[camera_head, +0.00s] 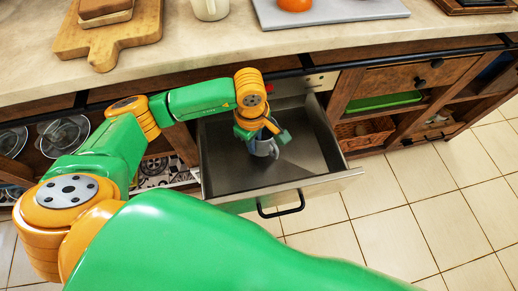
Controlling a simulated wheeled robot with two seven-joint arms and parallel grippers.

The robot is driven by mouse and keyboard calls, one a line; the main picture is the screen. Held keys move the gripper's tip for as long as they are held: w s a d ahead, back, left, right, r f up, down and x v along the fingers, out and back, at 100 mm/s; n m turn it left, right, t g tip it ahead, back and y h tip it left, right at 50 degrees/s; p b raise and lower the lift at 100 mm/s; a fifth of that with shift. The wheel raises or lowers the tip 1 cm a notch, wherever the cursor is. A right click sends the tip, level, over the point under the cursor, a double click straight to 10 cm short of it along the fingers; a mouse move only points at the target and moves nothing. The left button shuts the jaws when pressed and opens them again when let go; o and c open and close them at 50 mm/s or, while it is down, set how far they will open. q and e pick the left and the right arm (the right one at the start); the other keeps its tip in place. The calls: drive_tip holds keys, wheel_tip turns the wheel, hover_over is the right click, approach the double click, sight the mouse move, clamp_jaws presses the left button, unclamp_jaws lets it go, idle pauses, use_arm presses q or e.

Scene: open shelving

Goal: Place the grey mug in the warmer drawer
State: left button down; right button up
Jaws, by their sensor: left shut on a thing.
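The warmer drawer (330,184) is pulled out below the counter, with a grey metal inside and a black bar handle on its front. My left gripper (262,135) reaches down into it and is shut on the grey mug (264,149). The mug is inside the drawer's outline, near its middle. The gripper partly covers it, and I cannot tell whether its base touches the drawer floor. My right gripper is out of view.
The counter (210,45) above holds a wooden board (80,40) with bread, a cream mug (210,8) and a grey board (340,12) with a tomato. Open shelves with pans (65,135) and a wicker basket (365,133) flank the drawer. Tiled floor is clear at right.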

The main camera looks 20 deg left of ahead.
sight(258, 150)
use_arm(q)
drive_tip(key=f, duration=0.3)
drive_tip(key=w+f, duration=0.1)
drive_tip(key=shift+d+f, duration=0.3)
drive_tip(key=shift+d, duration=0.05)
drive_tip(key=shift+f+b, duration=0.15)
drive_tip(key=shift+b, duration=0.25)
drive_tip(key=c, duration=0.9)
unclamp_jaws()
